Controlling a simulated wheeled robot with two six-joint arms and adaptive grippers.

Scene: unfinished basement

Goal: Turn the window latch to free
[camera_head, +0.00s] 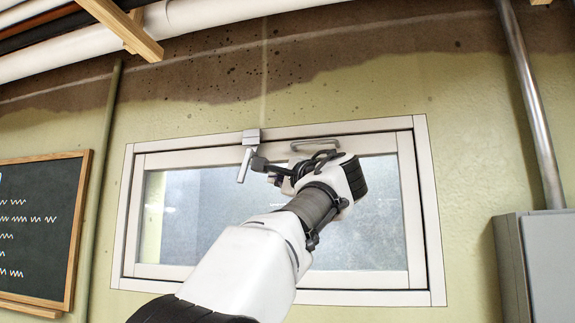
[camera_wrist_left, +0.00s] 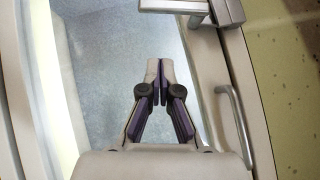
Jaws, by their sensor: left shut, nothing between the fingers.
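The window latch (camera_head: 251,137) sits at the top of the white window frame, left of centre. Its grey lever (camera_head: 244,165) hangs down from the block, its lower end a little to the left. In the left wrist view the latch lever (camera_wrist_left: 175,5) shows at the top edge, partly cut off. My left gripper (camera_head: 256,163) is shut and empty, just right of the lever in the head view. In the left wrist view its closed fingertips (camera_wrist_left: 155,70) are in front of the glass, apart from the lever in the picture. My right gripper is not in view.
A grey pull handle (camera_head: 315,143) is on the sash top rail, behind my wrist; it also shows in the left wrist view (camera_wrist_left: 235,120). A chalkboard (camera_head: 40,225) hangs at left. A grey metal box (camera_head: 545,265) and a pipe (camera_head: 533,110) stand at right.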

